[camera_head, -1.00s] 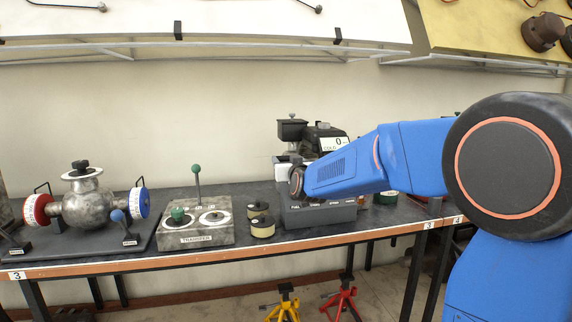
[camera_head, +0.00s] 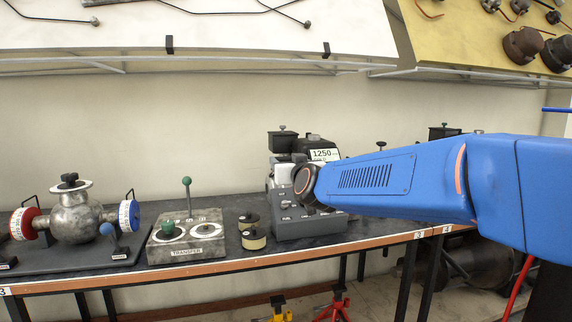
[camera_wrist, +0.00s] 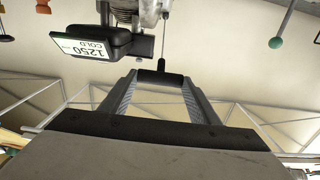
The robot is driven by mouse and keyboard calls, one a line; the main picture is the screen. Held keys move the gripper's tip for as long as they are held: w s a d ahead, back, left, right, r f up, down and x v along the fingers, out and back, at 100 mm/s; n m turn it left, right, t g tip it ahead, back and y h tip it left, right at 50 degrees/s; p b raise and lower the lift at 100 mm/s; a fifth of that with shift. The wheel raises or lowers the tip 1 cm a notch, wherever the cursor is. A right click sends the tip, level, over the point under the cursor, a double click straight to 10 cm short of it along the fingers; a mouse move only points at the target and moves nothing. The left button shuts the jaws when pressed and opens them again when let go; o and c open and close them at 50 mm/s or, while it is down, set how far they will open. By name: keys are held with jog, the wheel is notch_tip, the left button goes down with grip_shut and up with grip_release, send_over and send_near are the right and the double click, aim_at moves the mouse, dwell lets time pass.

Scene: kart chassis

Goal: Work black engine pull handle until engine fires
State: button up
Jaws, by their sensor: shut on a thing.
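The black pull handle (camera_wrist: 160,77) is a short dark bar between the tips of my gripper (camera_wrist: 161,84) in the wrist view. My gripper is shut on it. A thin cord (camera_wrist: 164,45) runs taut from the handle to the grey metal engine (camera_wrist: 150,10), partly cut off. The engine's display (camera_wrist: 84,46) appears upside down there and reads 1250 and COLD. In the head view, the display (camera_head: 324,154) also shows 1250. My arm's end covers part of the engine unit, and my gripper and the handle are hidden there.
The engine's grey control base (camera_head: 292,226) stands on the dark bench (camera_head: 365,228). Left of it are two small round cans (camera_head: 253,239), the TRANSFER box (camera_head: 187,240) with green knobs, and a metal vessel (camera_head: 75,218) with red and blue wheels. A white shelf (camera_head: 250,35) hangs above.

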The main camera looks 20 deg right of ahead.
jog(key=o, duration=1.5)
jog(key=shift+o, duration=0.2)
jog(key=s, duration=1.7)
jog(key=shift+s, duration=0.2)
